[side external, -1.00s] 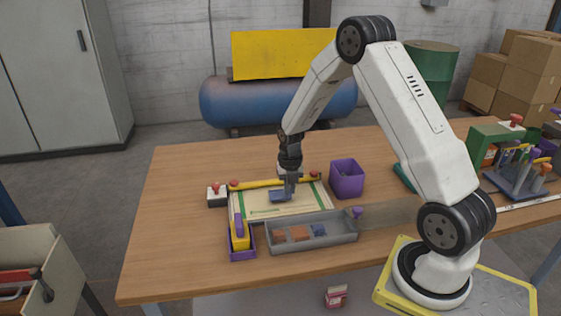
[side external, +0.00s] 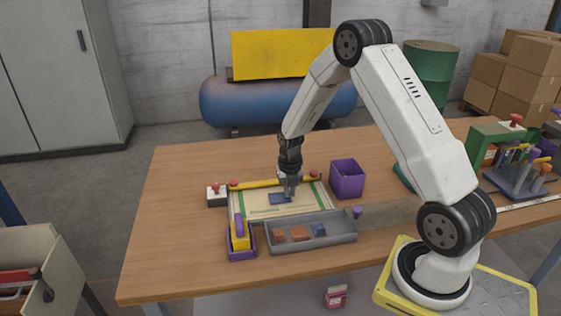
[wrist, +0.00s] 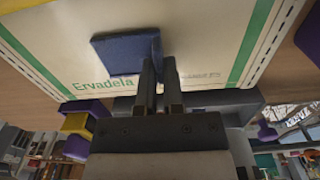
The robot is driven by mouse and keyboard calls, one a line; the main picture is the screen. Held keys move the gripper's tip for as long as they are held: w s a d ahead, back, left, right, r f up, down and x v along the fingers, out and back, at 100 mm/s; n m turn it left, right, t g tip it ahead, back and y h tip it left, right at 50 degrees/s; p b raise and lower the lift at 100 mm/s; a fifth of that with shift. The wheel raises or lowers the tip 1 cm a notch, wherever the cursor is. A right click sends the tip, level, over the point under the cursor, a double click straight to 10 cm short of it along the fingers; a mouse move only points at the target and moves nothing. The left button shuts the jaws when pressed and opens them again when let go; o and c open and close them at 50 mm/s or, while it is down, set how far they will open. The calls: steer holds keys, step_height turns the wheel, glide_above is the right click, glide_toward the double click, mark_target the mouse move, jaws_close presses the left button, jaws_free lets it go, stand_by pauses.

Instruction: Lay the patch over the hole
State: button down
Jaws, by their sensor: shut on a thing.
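My gripper (side external: 289,196) is shut on a blue patch (side external: 278,199) and points down over the cream sack (side external: 252,211). In the wrist view, the two fingers (wrist: 159,82) close on the near right edge of the patch (wrist: 124,53). The patch is close over the sack's face (wrist: 200,35), near the green "Ervadela" print; I cannot tell if it touches. The hole does not show in either view.
A yellow bar (side external: 265,183) with red knobs crosses the sack's far edge. A grey tray (side external: 340,238) with orange and blue patches lies in front. A purple bin (side external: 347,180) stands right, and a yellow tool in a purple holder (side external: 242,253) front left.

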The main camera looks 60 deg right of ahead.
steer(key=shift+f, duration=0.1)
steer(key=c, duration=0.7)
jaws_free()
steer(key=shift+o, duration=0.2)
step_height(320, 180, up, 8)
stand_by(0.3)
